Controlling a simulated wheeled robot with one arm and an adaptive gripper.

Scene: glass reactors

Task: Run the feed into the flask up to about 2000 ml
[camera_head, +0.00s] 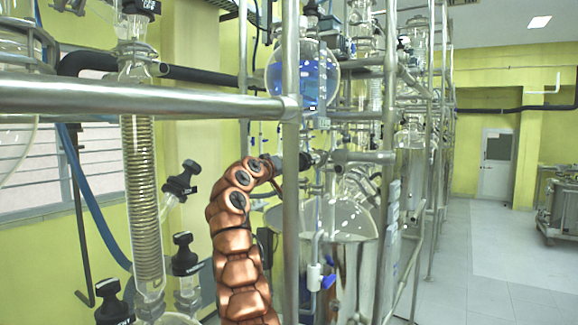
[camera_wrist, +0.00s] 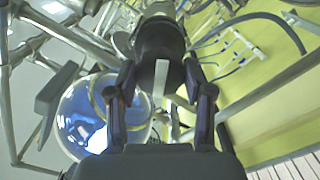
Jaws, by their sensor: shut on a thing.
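A round glass flask (camera_head: 302,72) holds blue liquid in the upper middle of the head view. The steel post hides part of it. White scale marks show on its glass, too small to read; the blue fills roughly its lower half. In the wrist view the round glass with blue (camera_wrist: 82,122) shows left of my fingers. My gripper (camera_wrist: 158,78) is shut on a black valve handle (camera_wrist: 160,38), one finger on each side. In the head view my gripper is below the flask, largely hidden by the post. I cannot tell how far the valve is turned.
A steel post (camera_head: 291,190) and a horizontal rail (camera_head: 140,98) stand close in front of my arm. A coiled glass condenser (camera_head: 142,195) and black-knobbed valves (camera_head: 181,182) are at the left. A large glass vessel (camera_head: 335,245) is below. Open floor (camera_head: 490,265) lies at the right.

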